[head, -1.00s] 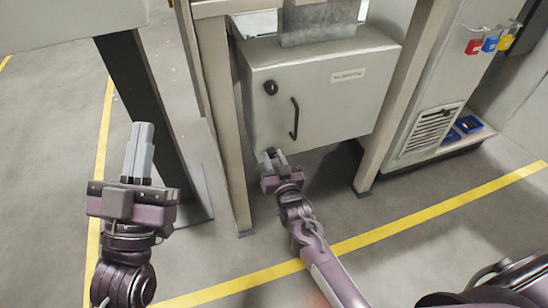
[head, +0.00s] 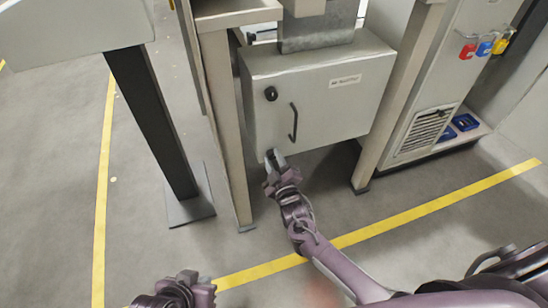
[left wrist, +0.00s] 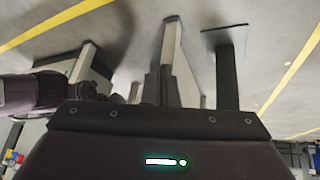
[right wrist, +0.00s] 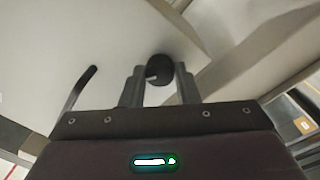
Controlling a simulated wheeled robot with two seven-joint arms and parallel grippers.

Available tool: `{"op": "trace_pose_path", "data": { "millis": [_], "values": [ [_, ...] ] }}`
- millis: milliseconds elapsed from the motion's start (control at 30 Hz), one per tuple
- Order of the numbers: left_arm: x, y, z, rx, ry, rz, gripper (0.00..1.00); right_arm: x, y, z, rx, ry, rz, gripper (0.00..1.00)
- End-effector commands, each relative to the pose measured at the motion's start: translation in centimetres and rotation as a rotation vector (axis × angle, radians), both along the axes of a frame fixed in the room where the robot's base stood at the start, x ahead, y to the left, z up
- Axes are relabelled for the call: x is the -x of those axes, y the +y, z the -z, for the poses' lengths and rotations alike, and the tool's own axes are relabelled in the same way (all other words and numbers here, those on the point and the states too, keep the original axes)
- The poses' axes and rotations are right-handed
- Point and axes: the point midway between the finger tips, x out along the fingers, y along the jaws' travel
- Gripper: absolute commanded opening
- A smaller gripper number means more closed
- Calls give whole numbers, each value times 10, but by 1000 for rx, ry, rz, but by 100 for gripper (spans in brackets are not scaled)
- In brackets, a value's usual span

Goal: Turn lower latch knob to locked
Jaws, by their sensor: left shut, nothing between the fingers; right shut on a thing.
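The grey cabinet (head: 335,105) has a black upper knob (head: 271,94) and a black bar handle (head: 294,122) on its door. My right gripper (head: 274,158) is at the door's lower left corner and hides the lower latch knob in the head view. In the right wrist view, the round black lower knob (right wrist: 160,69) with a small pale mark sits between the fingers, which are shut on it. My left gripper (head: 188,277) is at the bottom edge of the head view, partly cut off, shut and empty, well away from the cabinet.
A frame post (head: 226,130) stands left of the cabinet and another (head: 398,95) right of it. A dark post (head: 152,120) stands further left. Coloured padlocks (head: 486,48) hang at the upper right. The floor in front, with yellow lines (head: 440,210), is clear.

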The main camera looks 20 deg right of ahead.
Motion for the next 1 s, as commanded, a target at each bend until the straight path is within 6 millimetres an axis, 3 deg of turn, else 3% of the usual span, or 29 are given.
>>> {"op": "trace_pose_path", "data": {
  "millis": [500,1000],
  "values": [
    [2,17,-4,-51,69,-25,0,0,0,-1,434,-15,-2,5],
    [4,24,-3,-74,104,-36,0,0,0,1,593,-20,-1,5]
  ]
}}
